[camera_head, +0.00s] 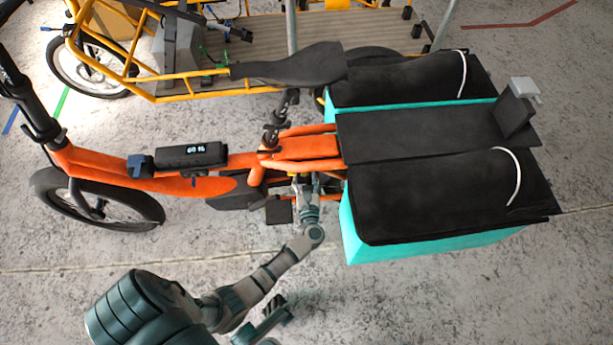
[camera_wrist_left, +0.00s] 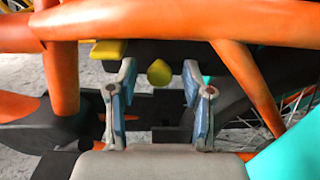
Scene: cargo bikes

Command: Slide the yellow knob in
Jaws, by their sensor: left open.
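The yellow knob (camera_wrist_left: 159,73) is a small rounded piece under a dark block on the orange bike frame, in the left wrist view. My left gripper (camera_wrist_left: 160,82) is open, with one finger on each side of the knob and gaps between fingers and knob. In the head view my left gripper (camera_head: 306,183) reaches under the orange frame beside the rear cargo bags, and the knob cannot be made out there. I cannot identify my right gripper in either view.
The orange cargo bike (camera_head: 190,185) has frame tubes close above the gripper. A teal-sided black bag (camera_head: 440,195) lies right of it, and a pedal (camera_head: 279,211) to its left. A yellow bracket (camera_wrist_left: 108,49) is up left of the knob. A yellow cargo bike (camera_head: 200,87) stands behind.

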